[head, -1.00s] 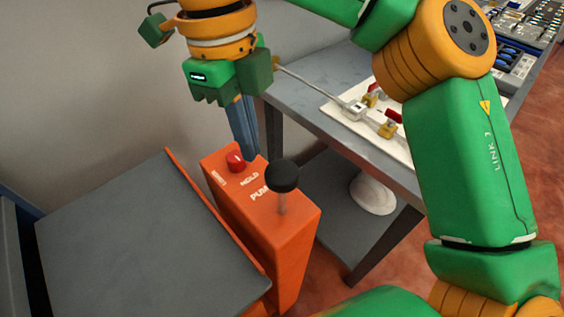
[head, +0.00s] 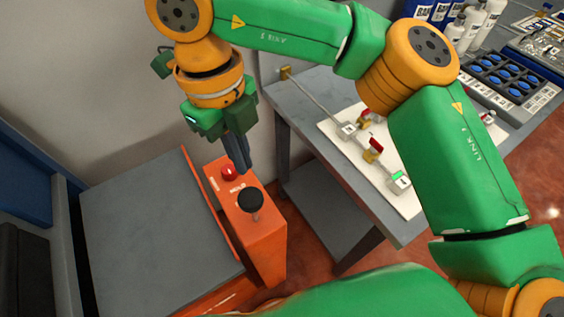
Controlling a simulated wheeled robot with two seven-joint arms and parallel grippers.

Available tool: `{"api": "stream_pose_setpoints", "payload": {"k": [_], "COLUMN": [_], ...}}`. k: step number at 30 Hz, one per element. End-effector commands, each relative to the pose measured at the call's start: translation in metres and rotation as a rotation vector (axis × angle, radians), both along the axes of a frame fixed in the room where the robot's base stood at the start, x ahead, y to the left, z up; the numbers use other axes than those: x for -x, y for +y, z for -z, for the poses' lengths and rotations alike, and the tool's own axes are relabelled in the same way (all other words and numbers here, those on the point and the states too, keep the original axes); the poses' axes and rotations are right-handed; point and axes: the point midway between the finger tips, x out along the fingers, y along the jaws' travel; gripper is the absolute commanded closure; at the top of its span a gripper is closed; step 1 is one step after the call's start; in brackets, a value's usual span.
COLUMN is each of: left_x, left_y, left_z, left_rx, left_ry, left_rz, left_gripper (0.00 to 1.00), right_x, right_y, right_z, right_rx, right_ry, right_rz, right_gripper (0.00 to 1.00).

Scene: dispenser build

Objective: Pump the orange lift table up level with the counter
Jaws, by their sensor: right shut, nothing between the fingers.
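The orange lift table has a grey top (head: 150,225) at the lower left, lower than the counter. Its orange pump housing (head: 262,240) stands along the right side of the top. On the housing are a red knob (head: 229,173) by the HOLD label and a black ball-topped pump lever (head: 250,200). My right gripper (head: 243,170) is shut and empty, pointing down just beside the red knob and behind the black ball; I cannot tell whether it touches the housing. The grey counter (head: 300,98) is to the right. My left gripper is not in view.
A white board (head: 407,203) with a pipe and red-handled valves lies on the counter. Trays with blue items (head: 503,78) and white bottles (head: 490,22) stand farther right. A blue panel (head: 25,165) is at the left edge. The wall is close behind my gripper.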

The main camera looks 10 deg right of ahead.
Motion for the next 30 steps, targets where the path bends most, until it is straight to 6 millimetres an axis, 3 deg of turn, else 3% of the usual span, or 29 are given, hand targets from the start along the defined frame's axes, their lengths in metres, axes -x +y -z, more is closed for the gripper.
{"api": "stream_pose_setpoints", "payload": {"k": [1,3,16,20,30], "left_x": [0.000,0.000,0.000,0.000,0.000], "left_y": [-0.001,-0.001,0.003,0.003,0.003], "left_z": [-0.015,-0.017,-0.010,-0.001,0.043], "left_rx": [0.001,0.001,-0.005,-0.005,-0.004], "left_ry": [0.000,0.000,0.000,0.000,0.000], "left_rz": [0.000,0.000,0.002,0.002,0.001], "left_gripper": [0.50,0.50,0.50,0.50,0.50], "right_x": [0.002,0.003,0.003,0.004,0.007], "right_y": [0.003,0.006,0.007,0.007,0.005], "right_z": [-0.011,-0.010,-0.003,0.007,0.055], "right_rx": [-0.003,-0.006,-0.008,-0.008,-0.009], "right_ry": [0.003,0.001,0.000,0.000,0.000], "right_rz": [-0.002,0.002,0.004,0.004,0.002], "right_gripper": [1.00,1.00,1.00,1.00,1.00]}}
